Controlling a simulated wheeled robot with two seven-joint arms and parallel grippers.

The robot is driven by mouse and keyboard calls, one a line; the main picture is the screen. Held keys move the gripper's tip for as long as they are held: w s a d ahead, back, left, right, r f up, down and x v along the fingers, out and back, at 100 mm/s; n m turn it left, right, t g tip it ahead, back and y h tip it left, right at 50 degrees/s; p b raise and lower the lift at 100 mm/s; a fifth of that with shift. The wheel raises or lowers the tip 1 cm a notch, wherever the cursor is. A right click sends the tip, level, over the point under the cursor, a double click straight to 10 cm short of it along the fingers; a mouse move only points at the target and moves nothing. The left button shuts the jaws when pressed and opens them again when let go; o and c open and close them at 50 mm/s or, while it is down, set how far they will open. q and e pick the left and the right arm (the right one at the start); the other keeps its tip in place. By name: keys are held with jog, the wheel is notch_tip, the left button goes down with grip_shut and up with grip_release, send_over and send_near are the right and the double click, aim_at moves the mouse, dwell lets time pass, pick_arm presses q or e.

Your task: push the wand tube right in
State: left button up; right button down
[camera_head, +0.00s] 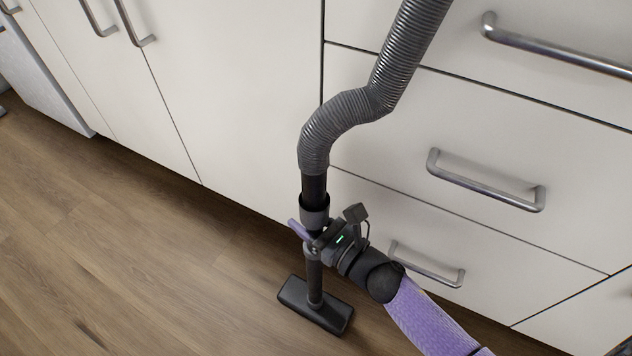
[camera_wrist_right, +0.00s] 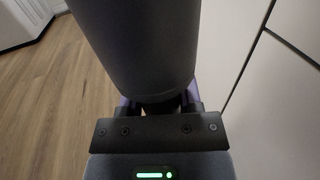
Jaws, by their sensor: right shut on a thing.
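The wand tube (camera_head: 314,272) is a dark, thin upright tube that rises from a flat black floor head (camera_head: 316,305) on the wood floor. Above it a wider dark collar (camera_head: 314,211) and a black pipe (camera_head: 314,188) lead up to a grey ribbed hose (camera_head: 340,115). My right gripper (camera_head: 308,236) is shut on the wand tube just below the collar. In the right wrist view a wide dark cylinder (camera_wrist_right: 135,45) fills the middle, above the gripper body, and hides the fingertips. How far the tube sits inside the collar is hidden. My left gripper is not in view.
Cream cabinet doors (camera_head: 235,80) and drawers (camera_head: 480,120) stand close behind the hose and wand. Metal handles (camera_head: 485,185) stick out on the right, near my right arm. Wood floor (camera_head: 120,250) is clear on the left.

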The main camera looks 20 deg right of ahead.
jog(key=shift+f, duration=0.5)
jog(key=shift+f+b, duration=0.35)
jog(key=shift+f, duration=0.95)
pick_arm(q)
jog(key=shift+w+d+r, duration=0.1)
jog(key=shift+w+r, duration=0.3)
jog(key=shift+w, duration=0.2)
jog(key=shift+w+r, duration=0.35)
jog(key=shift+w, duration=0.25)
pick_arm(e)
grip_release()
